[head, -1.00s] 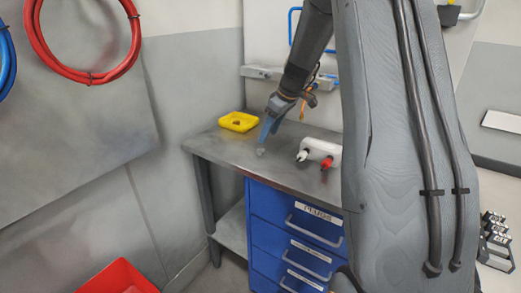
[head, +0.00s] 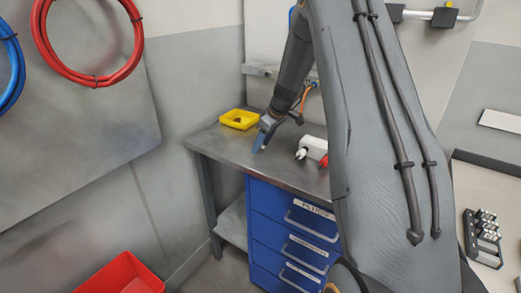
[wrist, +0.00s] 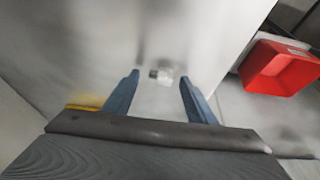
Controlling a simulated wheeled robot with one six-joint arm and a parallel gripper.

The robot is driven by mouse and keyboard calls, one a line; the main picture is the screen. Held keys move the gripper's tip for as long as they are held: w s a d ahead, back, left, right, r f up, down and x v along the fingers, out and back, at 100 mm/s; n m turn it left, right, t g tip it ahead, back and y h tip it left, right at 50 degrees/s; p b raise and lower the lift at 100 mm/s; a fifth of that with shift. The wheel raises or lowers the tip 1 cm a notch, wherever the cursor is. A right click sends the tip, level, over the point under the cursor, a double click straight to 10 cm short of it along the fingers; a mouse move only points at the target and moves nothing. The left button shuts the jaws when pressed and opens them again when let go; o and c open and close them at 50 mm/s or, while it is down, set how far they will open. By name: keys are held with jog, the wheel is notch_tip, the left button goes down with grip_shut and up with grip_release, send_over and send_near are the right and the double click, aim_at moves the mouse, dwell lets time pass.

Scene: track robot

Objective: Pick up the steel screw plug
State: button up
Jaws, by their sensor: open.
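The steel screw plug (wrist: 160,75) shows in the wrist view as a small silvery piece on the grey bench top (head: 215,146), between the tips of my fingers or just beyond them. My gripper (wrist: 160,79) is open, one blue finger on each side of the plug, with no visible contact. In the head view my gripper (head: 259,143) points down close to the bench top. There the blue fingers hide the plug, or it is too small to make out. The exact height of the fingertips over the bench cannot be told.
A yellow tray (head: 239,119) stands behind my gripper on the bench. A white object with red and dark ends (head: 312,147) lies to the right, partly behind my arm. Blue drawers (head: 290,225) are below. A red bin (head: 120,275) stands at the lower left.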

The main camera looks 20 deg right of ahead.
jog(key=c, duration=1.3)
jog(key=shift+o, duration=0.2)
notch_tip(320, 180, up, 28)
jog(key=b, duration=0.6)
